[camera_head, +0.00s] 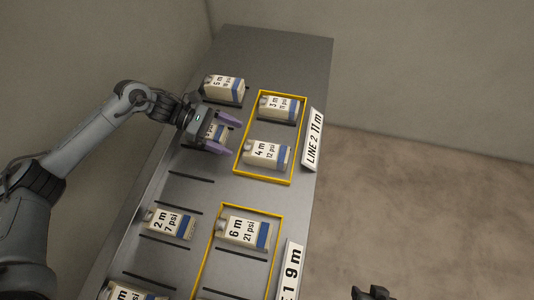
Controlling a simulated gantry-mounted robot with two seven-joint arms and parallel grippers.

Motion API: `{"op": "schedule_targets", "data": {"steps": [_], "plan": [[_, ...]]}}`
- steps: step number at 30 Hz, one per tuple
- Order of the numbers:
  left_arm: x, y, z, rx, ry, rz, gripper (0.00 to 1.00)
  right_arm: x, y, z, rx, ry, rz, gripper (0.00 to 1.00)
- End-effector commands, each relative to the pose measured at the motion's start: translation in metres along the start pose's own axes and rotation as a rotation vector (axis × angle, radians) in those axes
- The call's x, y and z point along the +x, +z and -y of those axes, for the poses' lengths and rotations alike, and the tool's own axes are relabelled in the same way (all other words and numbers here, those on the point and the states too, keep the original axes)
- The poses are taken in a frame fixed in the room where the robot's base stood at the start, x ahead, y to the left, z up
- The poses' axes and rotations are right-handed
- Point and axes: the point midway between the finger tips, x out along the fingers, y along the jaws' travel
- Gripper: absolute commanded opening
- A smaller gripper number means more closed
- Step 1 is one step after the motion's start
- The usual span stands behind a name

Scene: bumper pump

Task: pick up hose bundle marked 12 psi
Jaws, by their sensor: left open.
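The hose bundle marked 4 m, 12 psi (266,153) is a pale block with a blue band. It lies in the lower half of the upper yellow frame (236,160). My left gripper (223,133), with purple fingers, is open to the left of that frame.
A 3 m bundle (278,108) shares the upper frame. A 5 m bundle (224,88) lies at the back left. A 2 m, 7 psi bundle (169,223) and a 6 m, 21 psi bundle (243,232) lie nearer. A LINE 2 11 m sign (313,139) stands along the right edge.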

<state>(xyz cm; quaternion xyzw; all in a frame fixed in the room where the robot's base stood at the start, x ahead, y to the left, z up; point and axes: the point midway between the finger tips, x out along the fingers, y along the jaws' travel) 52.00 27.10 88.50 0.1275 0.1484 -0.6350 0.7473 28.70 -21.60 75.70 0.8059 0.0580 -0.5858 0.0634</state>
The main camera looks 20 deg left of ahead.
Motion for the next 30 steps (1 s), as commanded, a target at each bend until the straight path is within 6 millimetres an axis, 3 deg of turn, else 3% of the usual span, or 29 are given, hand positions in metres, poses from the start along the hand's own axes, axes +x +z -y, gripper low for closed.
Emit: {"op": "schedule_targets", "data": {"steps": [3,14,22,30], "plan": [[0.018,0.001,0.001,0.0,-0.003,0.003,0.92,-0.001,0.0,-0.002,-0.002,0.004,-0.001,0.43],[0.042,0.002,0.002,-0.002,-0.001,0.001,0.92,-0.001,0.0,-0.001,0.001,0.002,-0.001,0.43],[0.076,0.005,0.004,-0.002,-0.001,0.001,0.92,0.0,0.0,0.001,0.007,-0.004,-0.001,0.43],[0.086,0.005,0.004,-0.001,0.001,-0.002,0.92,0.001,0.0,0.001,0.007,-0.004,0.0,0.43]]}}
